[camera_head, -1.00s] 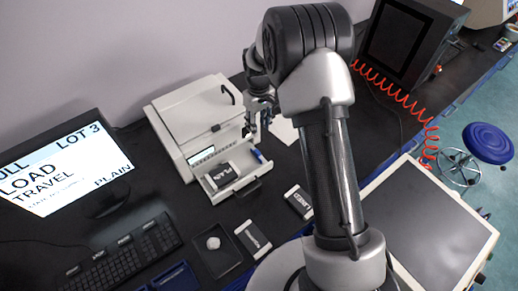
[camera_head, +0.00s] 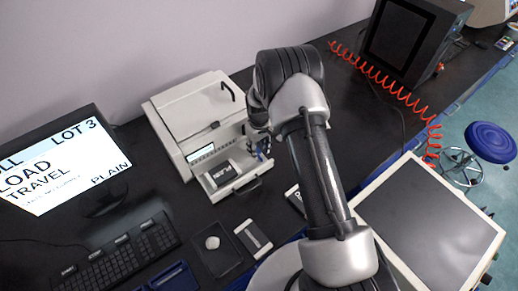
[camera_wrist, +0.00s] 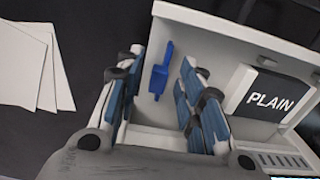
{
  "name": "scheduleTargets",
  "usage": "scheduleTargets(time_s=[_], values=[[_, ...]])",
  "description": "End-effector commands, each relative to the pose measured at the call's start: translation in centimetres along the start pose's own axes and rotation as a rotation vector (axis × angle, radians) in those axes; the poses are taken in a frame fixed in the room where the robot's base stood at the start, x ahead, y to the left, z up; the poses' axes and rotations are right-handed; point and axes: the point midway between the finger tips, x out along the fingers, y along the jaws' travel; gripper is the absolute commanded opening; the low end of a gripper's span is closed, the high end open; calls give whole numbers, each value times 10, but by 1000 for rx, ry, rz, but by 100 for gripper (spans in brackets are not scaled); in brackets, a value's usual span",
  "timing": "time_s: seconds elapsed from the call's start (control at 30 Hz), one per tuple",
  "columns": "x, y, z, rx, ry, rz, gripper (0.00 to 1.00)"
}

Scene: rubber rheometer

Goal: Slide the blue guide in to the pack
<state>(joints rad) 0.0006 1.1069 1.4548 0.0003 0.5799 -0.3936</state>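The blue guide (camera_wrist: 160,70) stands on the pale floor of the open drawer (camera_wrist: 235,36), left of the pack (camera_wrist: 266,98) labelled PLAIN, with a gap between them. My gripper (camera_wrist: 162,62) is open, one blue-padded finger on each side of the guide, and neither finger visibly touches it. The right finger is between the guide and the pack. In the head view the pack (camera_head: 222,172) lies in the drawer (camera_head: 238,187) of the white machine, and my gripper (camera_head: 260,146) is over the drawer's right part, mostly hiding the guide.
The white machine (camera_head: 203,115) stands behind the drawer. Two more labelled packs lie on the black bench, one at front (camera_head: 253,238) and one partly behind my arm (camera_head: 294,197). White sheets (camera_wrist: 35,65) lie left of the drawer in the wrist view.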

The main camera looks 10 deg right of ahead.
Motion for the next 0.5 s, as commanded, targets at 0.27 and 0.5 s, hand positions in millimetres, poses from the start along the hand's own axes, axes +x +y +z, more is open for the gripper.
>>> scheduleTargets(time_s=[0.27,0.5], values=[[0,0,0,0,0,0,31],[0,0,0,0,0,0,15]])
